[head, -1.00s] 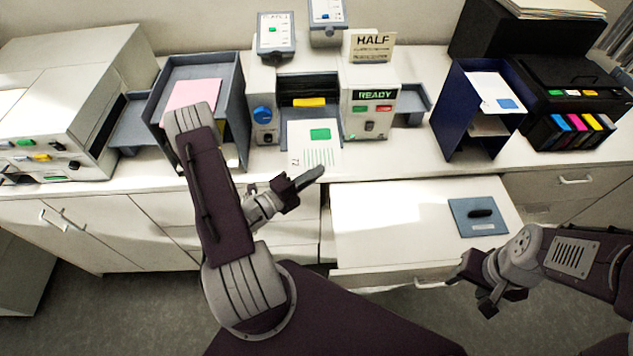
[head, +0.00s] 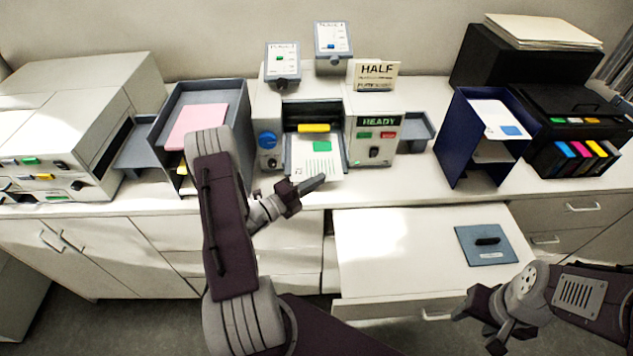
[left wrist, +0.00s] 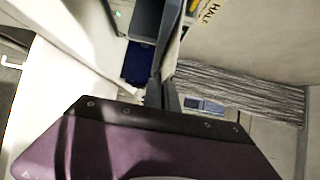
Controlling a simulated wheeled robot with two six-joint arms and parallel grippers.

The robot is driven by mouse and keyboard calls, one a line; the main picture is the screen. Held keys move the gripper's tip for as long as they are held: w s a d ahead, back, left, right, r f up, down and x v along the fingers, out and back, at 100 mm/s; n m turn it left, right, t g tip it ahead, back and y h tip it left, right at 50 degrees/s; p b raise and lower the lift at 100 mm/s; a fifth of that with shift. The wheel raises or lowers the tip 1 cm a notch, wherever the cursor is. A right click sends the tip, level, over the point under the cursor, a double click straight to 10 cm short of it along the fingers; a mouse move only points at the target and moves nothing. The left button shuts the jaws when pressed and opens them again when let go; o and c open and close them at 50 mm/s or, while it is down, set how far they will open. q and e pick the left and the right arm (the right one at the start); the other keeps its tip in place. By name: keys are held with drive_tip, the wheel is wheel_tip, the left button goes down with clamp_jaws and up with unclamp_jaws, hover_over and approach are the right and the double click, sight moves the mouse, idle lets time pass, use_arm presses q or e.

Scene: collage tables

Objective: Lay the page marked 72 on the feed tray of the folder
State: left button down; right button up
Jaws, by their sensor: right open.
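The page marked 72 (head: 318,162) is white with a green square and green lines. It lies over the feed tray (head: 345,163) of the folder (head: 372,135), with the tray's edges showing on both sides; I cannot tell if it rests fully on it. My left gripper (head: 316,184) is at the page's near edge and appears shut on it. In the left wrist view the left fingers (left wrist: 168,65) are close together. My right gripper (head: 474,324) is open and empty, low at the right in front of the drawer.
An open drawer (head: 400,235) juts out below the folder, with a blue plate (head: 486,245) on it. A grey rack with a pink sheet (head: 196,127) stands left. A blue rack (head: 462,135) and a black printer (head: 575,110) stand right. A HALF sign (head: 375,74) stands behind.

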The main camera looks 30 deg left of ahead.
use_arm(q)
drive_tip(key=c, duration=1.6)
unclamp_jaws()
drive_tip(key=b+v, duration=0.3)
drive_tip(key=v, duration=0.6)
drive_tip(key=shift+b, duration=0.3)
drive_tip(key=shift+s+a, duration=0.1)
